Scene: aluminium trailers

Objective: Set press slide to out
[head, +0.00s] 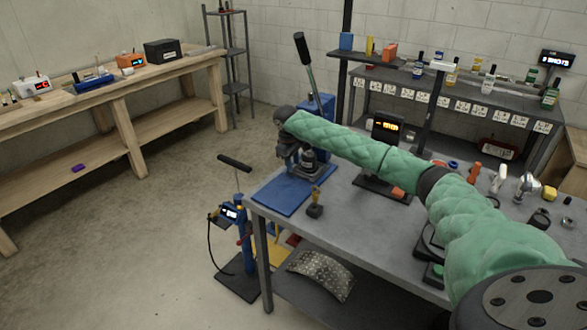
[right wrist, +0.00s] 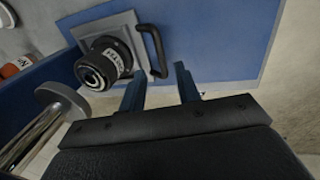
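The press (head: 318,108) is blue with a long dark lever, at the far left end of the grey table. Its slide (right wrist: 113,28) is a light grey square plate with a black bar handle (right wrist: 154,50) along one edge, on a blue surface. A black labelled cylinder (right wrist: 104,64) stands on the slide; it also shows in the head view (head: 310,160). My right gripper (right wrist: 158,76) is open, its two fingers apart and pointing at the handle. The handle's near end lies between the fingertips in that view; I cannot tell whether they touch. My left gripper is out of view.
A blue plate (head: 283,194) lies before the press, with a small dark-based stamp (head: 315,205) beside it. A dark display stand (head: 386,130) is right of the press. A blue floor stand (head: 240,235) with a black T-handle stands left of the table. Open floor lies farther left.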

